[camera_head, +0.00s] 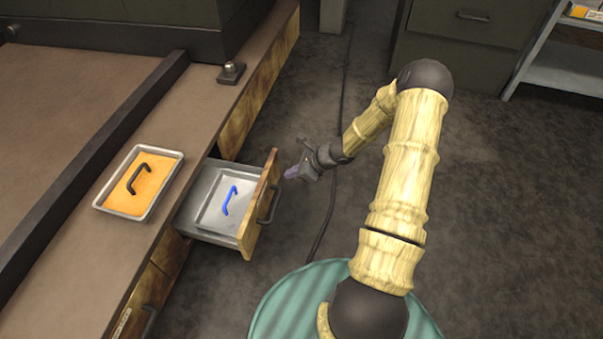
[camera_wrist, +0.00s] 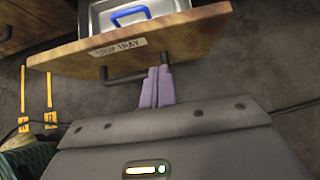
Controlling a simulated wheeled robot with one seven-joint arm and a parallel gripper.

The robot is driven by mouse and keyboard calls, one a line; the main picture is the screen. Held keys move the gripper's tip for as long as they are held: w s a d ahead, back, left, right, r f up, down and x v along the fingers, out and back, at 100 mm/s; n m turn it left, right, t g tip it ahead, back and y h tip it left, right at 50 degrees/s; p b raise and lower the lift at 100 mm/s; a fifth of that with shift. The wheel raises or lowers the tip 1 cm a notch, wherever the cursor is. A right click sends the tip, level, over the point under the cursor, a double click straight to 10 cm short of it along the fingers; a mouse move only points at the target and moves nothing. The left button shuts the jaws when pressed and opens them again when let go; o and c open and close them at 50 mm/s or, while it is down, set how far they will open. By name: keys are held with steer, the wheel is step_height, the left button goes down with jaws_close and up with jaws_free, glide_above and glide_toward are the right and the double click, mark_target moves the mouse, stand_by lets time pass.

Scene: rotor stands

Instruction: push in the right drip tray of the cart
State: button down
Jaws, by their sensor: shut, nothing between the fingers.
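The drip tray drawer (camera_head: 262,205) stands pulled out from the cart (camera_head: 230,110), with a wooden front and a dark bar handle. In the wrist view its front (camera_wrist: 130,48) carries a label reading "DRIP TRAY" and the dark handle (camera_wrist: 124,77). Inside lies a metal pan with a blue handle (camera_head: 230,200). My gripper (camera_head: 291,172) is shut and empty, just outside the drawer front, near its far end. In the wrist view my lilac fingers (camera_wrist: 157,86) are together beside the right end of the handle; whether they touch the front I cannot tell.
A tray with an orange sheet and black handle (camera_head: 140,182) sits on the cart top. Another closed drawer front (camera_head: 145,305) is nearer me. A dark cable (camera_head: 330,205) runs along the floor. Grey cabinets (camera_head: 465,45) and a shelf (camera_head: 560,65) stand at the back right.

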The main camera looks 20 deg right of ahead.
mark_target(269, 175)
steer(key=w+a+b, duration=0.1)
steer(key=a, duration=0.1)
steer(key=w+a+f+b, duration=0.1)
steer(key=w+a, duration=0.1)
steer(key=shift+f+b, duration=0.15)
steer(key=shift+b, duration=0.2)
steer(key=shift+a, duration=0.1)
steer(key=shift+w, duration=0.15)
